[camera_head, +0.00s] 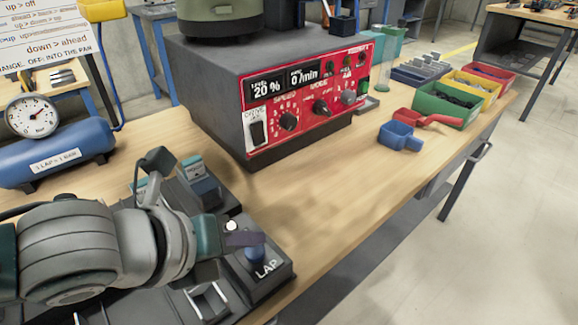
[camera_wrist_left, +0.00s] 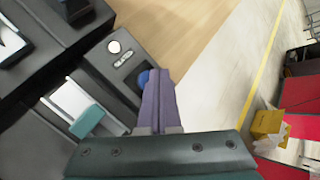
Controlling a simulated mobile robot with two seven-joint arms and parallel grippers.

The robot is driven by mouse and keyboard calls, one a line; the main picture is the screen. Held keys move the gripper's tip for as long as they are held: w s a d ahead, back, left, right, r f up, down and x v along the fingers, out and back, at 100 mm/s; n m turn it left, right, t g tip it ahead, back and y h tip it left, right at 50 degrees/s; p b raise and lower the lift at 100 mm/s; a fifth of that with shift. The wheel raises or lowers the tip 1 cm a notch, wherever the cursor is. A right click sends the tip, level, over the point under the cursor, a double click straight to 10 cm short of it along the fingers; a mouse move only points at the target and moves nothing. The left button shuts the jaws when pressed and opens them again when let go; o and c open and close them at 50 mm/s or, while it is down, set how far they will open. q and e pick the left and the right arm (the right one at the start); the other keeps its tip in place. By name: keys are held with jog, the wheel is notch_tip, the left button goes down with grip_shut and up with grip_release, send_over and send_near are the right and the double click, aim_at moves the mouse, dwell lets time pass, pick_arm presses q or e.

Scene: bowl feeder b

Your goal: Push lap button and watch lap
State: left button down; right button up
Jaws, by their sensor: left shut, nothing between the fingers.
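The blue lap button (camera_head: 256,253) stands on a dark box with the white word LAP, at the bottom centre of the head view. In the left wrist view the blue button (camera_wrist_left: 143,78) is partly hidden by my fingers. My left gripper (camera_head: 252,239) is shut and empty, its purple fingertips over or beside the top of the button. I cannot tell whether they touch it. A white round lamp or knob (camera_head: 231,226) sits behind the button on the same box; it also shows in the left wrist view (camera_wrist_left: 114,47). My right gripper is not in view.
A red-fronted control box (camera_head: 308,98) with dials and displays stands behind. A blue tank (camera_head: 75,150) with a round gauge (camera_head: 32,115) is at left. Blue (camera_head: 399,135) and red (camera_head: 428,118) scoops and coloured bins lie at right. The wooden bench between is clear.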

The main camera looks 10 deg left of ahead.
aim_at(250, 257)
pick_arm(q)
jog(key=shift+f, duration=0.4)
jog(key=shift+f+b, duration=0.45)
dwell(0.5)
dwell(0.3)
jog(key=shift+r+p, duration=0.9)
jog(key=shift+p, duration=0.15)
notch_tip(250, 257, up, 5)
jog(key=p, duration=0.5)
